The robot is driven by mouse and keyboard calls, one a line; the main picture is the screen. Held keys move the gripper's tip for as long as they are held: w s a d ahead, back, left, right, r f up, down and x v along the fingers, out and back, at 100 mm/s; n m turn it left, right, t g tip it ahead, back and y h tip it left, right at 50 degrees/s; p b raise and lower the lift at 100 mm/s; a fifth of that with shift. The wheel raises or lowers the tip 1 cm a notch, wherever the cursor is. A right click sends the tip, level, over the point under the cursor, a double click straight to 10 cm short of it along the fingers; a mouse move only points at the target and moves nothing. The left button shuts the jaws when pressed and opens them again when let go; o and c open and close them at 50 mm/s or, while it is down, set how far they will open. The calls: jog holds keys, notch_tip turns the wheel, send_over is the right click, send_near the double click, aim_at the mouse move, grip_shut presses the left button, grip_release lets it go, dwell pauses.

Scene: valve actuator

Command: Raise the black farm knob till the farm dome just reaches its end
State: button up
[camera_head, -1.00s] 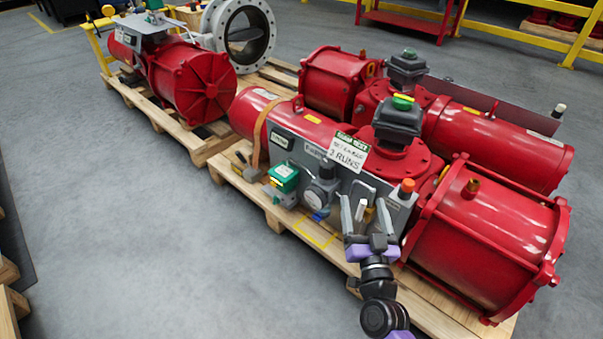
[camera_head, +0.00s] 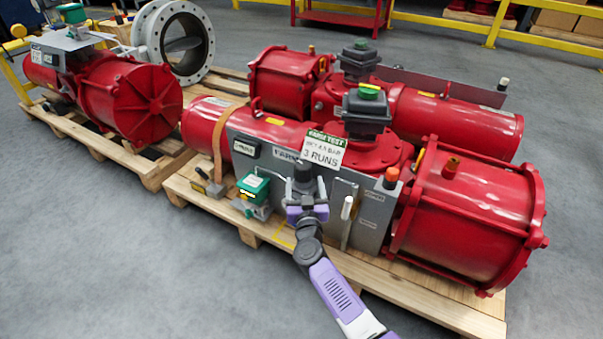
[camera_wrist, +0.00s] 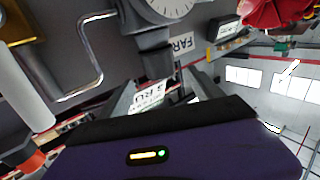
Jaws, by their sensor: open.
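The black farm knob (camera_head: 303,172) sits on a regulator on the grey panel, under the paper test sign. In the wrist view the knob (camera_wrist: 157,63) shows below the gauge, close beyond my fingers. My gripper (camera_head: 304,190) is at the knob in the head view, and its fingers hide part of it. In the wrist view my gripper (camera_wrist: 162,82) is open, one finger to each side of the knob; I cannot tell whether they touch it. The farm dome, seemingly the dark box with a green top (camera_head: 369,92), stands on the near red actuator.
A green-topped box (camera_head: 254,188) is left of my gripper. A pale upright handle (camera_head: 347,208) and an orange-topped button (camera_head: 391,177) are to its right. The gauge (camera_wrist: 166,8) is close in the wrist view. Grey floor is free in front of the pallet.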

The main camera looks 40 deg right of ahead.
aim_at(304, 175)
jog(key=b+x, duration=0.2)
jog(key=x, duration=0.3)
jog(key=shift+f, duration=0.15)
jog(key=shift+w+d+b, duration=0.35)
jog(key=shift+w+b, duration=0.05)
